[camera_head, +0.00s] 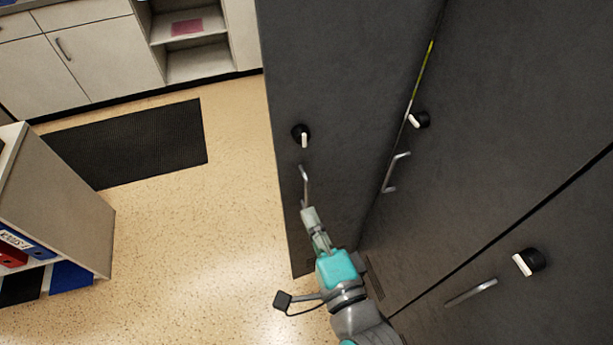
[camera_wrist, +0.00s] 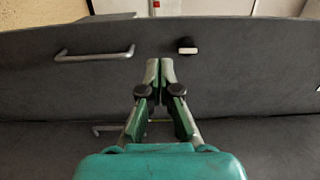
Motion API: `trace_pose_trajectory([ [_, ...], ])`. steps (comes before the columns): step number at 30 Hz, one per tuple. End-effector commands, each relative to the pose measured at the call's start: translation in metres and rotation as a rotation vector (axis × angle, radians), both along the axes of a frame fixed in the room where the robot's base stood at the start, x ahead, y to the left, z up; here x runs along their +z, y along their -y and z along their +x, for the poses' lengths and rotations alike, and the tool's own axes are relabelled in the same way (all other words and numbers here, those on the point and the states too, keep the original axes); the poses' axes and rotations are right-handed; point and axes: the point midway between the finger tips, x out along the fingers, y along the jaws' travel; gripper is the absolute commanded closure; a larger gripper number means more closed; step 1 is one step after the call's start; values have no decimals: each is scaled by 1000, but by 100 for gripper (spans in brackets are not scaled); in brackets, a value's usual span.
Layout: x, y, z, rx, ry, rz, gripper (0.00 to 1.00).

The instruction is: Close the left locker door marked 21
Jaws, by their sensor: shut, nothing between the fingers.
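A dark grey locker door (camera_head: 335,75) stands swung open on the left of the locker row in the head view. It carries a bar handle (camera_head: 305,187) and a black knob with a white lever (camera_head: 302,135). No number 21 is readable. In the wrist view the door (camera_wrist: 240,75) spans the frame, with its handle (camera_wrist: 95,55) left of the fingertips and its knob (camera_wrist: 187,46) to the right. My gripper (camera_head: 308,211) is shut and empty, just below the handle in the head view; its fingertips (camera_wrist: 160,64) appear against the door face. I cannot tell whether they touch it.
Neighbouring locker fronts (camera_head: 520,130) stand on the right with their own handles (camera_head: 396,172) and knobs. A low shelf with binders (camera_head: 60,195) stands at the left. A black mat (camera_head: 130,145) lies on open floor before white cabinets (camera_head: 90,60).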

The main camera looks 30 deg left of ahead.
Motion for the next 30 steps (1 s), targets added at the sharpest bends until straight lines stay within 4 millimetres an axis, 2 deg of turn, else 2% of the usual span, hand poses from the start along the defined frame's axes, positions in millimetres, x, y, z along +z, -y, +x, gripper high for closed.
trace_pose_trajectory([
  [8, 2, -20, 13, 6, -2, 4, 100],
  [21, 2, -79, 58, 5, 0, 3, 100],
  [30, 1, -107, 80, 4, -2, 2, 100],
])
